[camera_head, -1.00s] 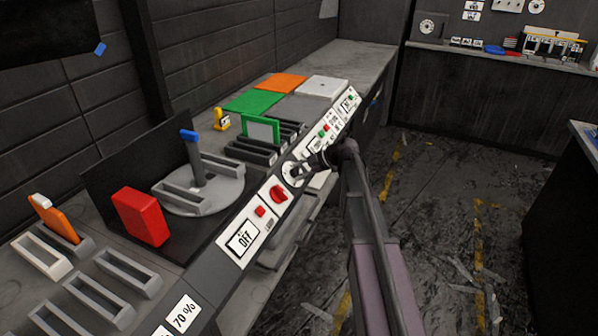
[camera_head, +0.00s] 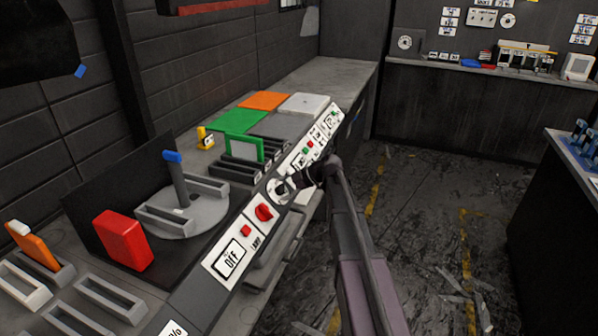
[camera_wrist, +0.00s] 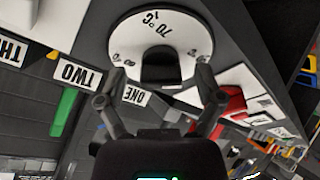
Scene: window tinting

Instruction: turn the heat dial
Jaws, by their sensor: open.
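The heat dial is a white disc with a black knob on the sloped panel front, partly hidden by my gripper in the head view (camera_head: 279,191). My gripper (camera_wrist: 158,76) is open, with one finger on each side of the knob. I cannot tell whether the fingers touch it. In the head view my gripper (camera_head: 296,182) is right at the dial.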

